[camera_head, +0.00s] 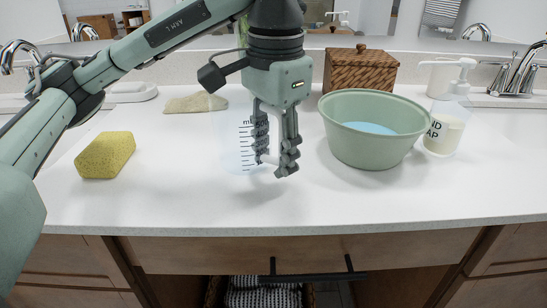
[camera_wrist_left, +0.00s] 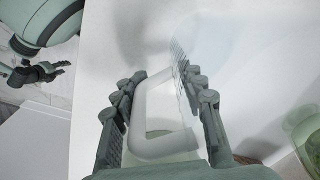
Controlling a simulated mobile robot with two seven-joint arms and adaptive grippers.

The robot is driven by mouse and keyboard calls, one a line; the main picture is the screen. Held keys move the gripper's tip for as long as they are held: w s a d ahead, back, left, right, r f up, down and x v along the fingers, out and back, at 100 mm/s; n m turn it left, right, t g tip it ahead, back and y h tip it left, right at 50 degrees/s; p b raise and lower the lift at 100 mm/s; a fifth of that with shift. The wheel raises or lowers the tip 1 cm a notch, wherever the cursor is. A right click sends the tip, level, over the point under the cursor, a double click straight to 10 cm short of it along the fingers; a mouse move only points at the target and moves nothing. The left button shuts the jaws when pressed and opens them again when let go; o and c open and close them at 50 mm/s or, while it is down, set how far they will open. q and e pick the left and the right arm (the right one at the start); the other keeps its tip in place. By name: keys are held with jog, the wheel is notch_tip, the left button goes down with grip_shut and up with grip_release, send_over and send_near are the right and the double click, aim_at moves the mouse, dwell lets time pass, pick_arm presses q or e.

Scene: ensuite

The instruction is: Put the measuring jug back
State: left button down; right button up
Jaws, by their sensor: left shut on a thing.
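The measuring jug (camera_head: 245,150) is clear, with dark scale marks, and stands upright over the white counter near the middle of the head view. I cannot tell whether its base touches the counter. My left gripper (camera_head: 275,165) comes down from above and is shut on the jug's handle. In the left wrist view the pale, looped handle (camera_wrist_left: 143,118) sits between the fingers of my left gripper (camera_wrist_left: 160,105), and the clear jug body (camera_wrist_left: 205,65) lies beyond, hard to make out. Part of what looks like my right gripper (camera_wrist_left: 38,72) shows at the upper left; its opening is unclear.
A green bowl (camera_head: 350,145) with blue contents stands close right of my left gripper. A yellow sponge (camera_head: 105,155) lies left, a beige cloth (camera_head: 195,103) behind. The front counter (camera_head: 270,205) is clear.

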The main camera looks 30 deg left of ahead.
aim_at(275, 113)
pick_arm(q)
jog(key=shift+f, duration=0.15)
pick_arm(e)
jog(key=shift+r, duration=0.1)
pick_arm(q)
jog(key=c, duration=0.9)
grip_release()
pick_arm(e)
jog(key=shift+r, duration=0.3)
pick_arm(q)
jog(key=shift+r, duration=0.2)
notch_tip(275, 113, up, 7)
jog(key=shift+s+d+f+p, duration=0.1)
jog(key=shift+s+d+p, duration=0.05)
jog(key=shift+p, duration=0.85)
notch_tip(275, 113, up, 4)
jog(key=shift+s+d+f+p, duration=0.1)
jog(key=shift+p, duration=0.35)
jog(key=shift+s+r, duration=0.1)
jog(key=shift+r, duration=0.5)
pick_arm(e)
jog(key=s+d+f, duration=0.1)
jog(key=s+f, duration=0.3)
jog(key=f, duration=0.5)
jog(key=shift+g, duration=0.4)
